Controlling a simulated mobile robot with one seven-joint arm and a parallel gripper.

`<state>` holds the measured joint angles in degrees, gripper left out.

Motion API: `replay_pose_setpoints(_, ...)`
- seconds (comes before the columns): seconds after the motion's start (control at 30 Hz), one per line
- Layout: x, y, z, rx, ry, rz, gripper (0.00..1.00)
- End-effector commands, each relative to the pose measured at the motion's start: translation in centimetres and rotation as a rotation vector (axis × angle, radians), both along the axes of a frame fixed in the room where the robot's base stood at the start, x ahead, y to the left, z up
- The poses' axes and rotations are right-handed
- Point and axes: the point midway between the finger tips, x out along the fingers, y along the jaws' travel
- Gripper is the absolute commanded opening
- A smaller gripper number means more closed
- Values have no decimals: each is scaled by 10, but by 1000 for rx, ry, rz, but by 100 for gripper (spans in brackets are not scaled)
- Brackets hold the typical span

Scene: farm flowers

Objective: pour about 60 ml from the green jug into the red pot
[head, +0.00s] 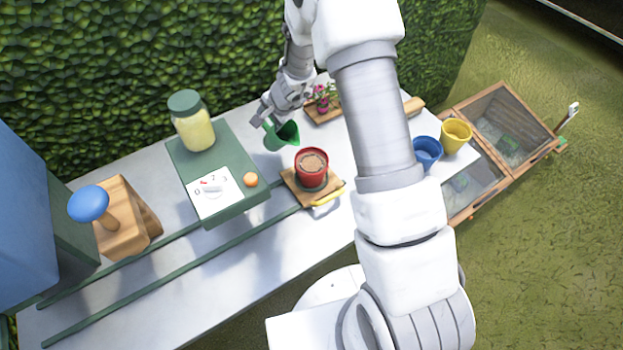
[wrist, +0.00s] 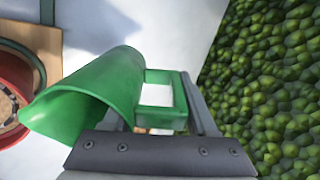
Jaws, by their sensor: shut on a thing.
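The green jug (head: 274,140) is held by my gripper (head: 267,113) a little behind and to the left of the red pot. The jug looks tilted, its mouth towards the pot. In the wrist view, the gripper (wrist: 165,128) is shut at the handle of the jug (wrist: 92,92). The red pot (head: 312,179) stands upright with brown soil on a small wooden board (head: 290,183); its edge shows at the left of the wrist view (wrist: 10,136). No stream shows between them, and the liquid inside the jug cannot be seen.
A green platform (head: 236,211) bears a lidded jar (head: 194,128), a white dial card (head: 207,204) and an orange ball (head: 250,179). A flowering plant (head: 322,98) is behind. Blue (head: 427,153) and yellow (head: 456,136) pots stand right of my arm. A hedge borders the back.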

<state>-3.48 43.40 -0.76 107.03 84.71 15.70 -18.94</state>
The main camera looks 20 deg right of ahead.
Motion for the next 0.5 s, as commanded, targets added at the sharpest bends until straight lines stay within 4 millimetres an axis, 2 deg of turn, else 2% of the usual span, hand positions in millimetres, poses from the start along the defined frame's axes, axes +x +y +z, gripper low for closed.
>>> replay_pose_setpoints(0.03, -1, -3, -12, 18, -31, -5, 0)
replay_pose_setpoints(0.1, -6, -5, -8, 41, -70, -3, 0)
replay_pose_setpoints(0.33, -14, -11, 19, 162, -257, -5, 0)
replay_pose_setpoints(0.4, -14, -9, 36, 173, -264, -1, 0)
replay_pose_setpoints(0.5, -14, -10, 40, 183, -282, 0, 0)
